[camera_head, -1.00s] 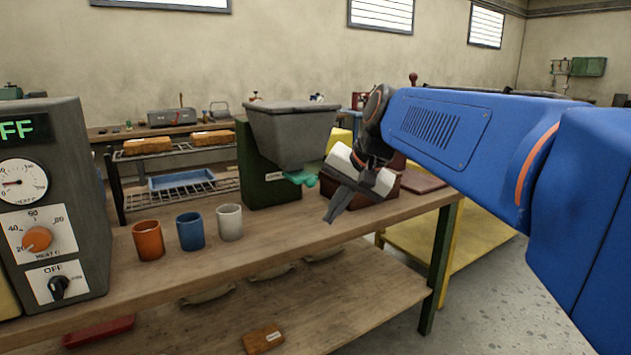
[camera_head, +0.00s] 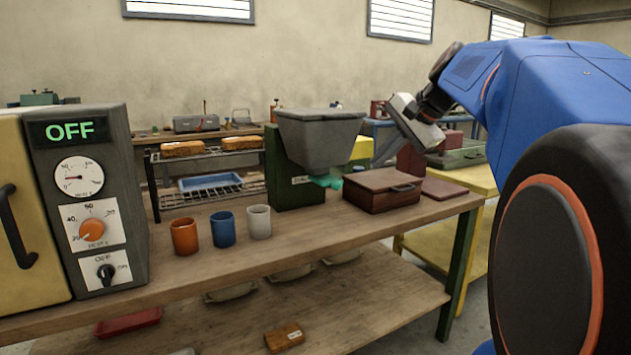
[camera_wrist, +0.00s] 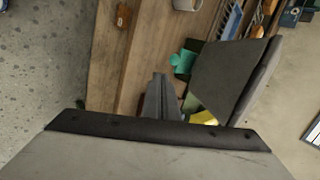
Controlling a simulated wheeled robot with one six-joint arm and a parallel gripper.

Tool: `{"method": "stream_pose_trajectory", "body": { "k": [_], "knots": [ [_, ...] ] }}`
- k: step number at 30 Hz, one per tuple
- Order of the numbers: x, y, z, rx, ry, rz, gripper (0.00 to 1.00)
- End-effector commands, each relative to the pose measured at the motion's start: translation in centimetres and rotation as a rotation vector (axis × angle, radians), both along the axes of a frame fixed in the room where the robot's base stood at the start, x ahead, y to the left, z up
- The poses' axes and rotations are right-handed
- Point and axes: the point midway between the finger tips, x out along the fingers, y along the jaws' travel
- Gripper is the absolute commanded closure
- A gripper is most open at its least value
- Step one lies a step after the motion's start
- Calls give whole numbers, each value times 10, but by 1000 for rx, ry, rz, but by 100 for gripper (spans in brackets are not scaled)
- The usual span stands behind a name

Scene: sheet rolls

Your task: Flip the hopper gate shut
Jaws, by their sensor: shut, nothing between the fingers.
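The hopper (camera_head: 322,142) is a grey tapered bin on a dark green stand (camera_head: 283,175) on the bench. Its teal gate (camera_head: 325,181) sticks out under the hopper's mouth. I cannot tell the gate's exact position. In the wrist view the hopper (camera_wrist: 232,75) is right of the fingers and the teal gate (camera_wrist: 183,62) lies just beyond their tips. My gripper (camera_head: 382,158) is to the right of the hopper, pointing down and left, apart from the gate. In the wrist view my gripper (camera_wrist: 160,80) has its fingers together with nothing between them.
A brown lidded box (camera_head: 383,192) stands right of the hopper, below my gripper. Orange (camera_head: 184,237), blue (camera_head: 223,230) and white (camera_head: 259,222) cups stand in front of the hopper on the left. A control panel (camera_head: 88,200) reading OFF is at far left.

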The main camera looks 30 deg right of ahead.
Motion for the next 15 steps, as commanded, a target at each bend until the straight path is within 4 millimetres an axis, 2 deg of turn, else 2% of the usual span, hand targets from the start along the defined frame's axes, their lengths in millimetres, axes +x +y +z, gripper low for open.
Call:
{"method": "stream_pose_trajectory", "body": {
  "k": [8, 15],
  "knots": [
    [8, 3, -10, 0, 1, 3, 100],
    [33, 9, -40, 1, 1, 3, 100]
  ]
}}
